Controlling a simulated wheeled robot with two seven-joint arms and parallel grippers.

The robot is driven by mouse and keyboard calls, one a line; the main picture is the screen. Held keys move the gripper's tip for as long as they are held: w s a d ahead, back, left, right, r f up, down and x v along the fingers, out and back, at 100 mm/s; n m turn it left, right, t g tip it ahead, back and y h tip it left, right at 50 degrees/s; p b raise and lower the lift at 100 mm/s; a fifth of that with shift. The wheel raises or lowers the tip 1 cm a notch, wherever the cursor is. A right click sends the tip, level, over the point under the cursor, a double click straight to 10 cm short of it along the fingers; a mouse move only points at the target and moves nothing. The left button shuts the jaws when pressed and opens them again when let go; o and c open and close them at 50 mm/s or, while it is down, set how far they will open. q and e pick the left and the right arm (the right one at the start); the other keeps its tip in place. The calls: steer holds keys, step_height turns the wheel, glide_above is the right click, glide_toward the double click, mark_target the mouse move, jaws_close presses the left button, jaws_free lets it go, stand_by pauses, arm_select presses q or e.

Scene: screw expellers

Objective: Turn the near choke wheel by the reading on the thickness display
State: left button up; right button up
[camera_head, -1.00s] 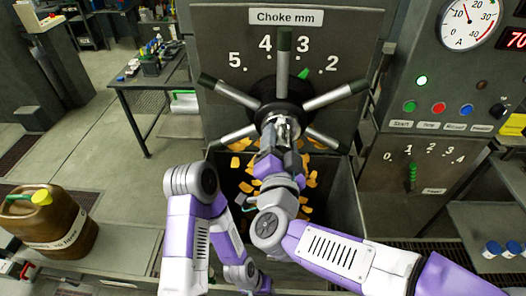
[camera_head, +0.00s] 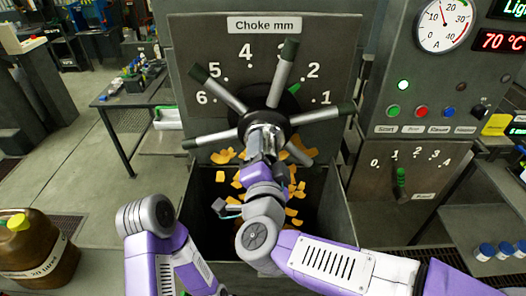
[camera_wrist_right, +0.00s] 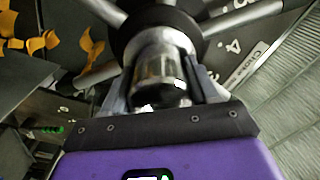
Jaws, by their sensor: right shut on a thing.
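The near choke wheel (camera_head: 291,112) stands on the dark panel below the "Choke mm" plate (camera_head: 281,25). It has steel spokes with dark green grips. My left gripper is out of view.
An open hopper (camera_head: 340,200) with orange flakes lies below the wheel. The control panel (camera_head: 435,75) at right carries an ammeter, buttons and a red 70 °C display (camera_head: 502,41). A brown jug (camera_head: 35,255) stands at lower left.

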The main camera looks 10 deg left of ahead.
steer(key=o, duration=1.5)
steer(key=shift+s, duration=0.1)
steer(key=s, duration=0.7)
steer(key=shift+s+d, duration=0.25)
steer(key=shift+d, duration=0.2)
steer(key=shift+f, duration=0.1)
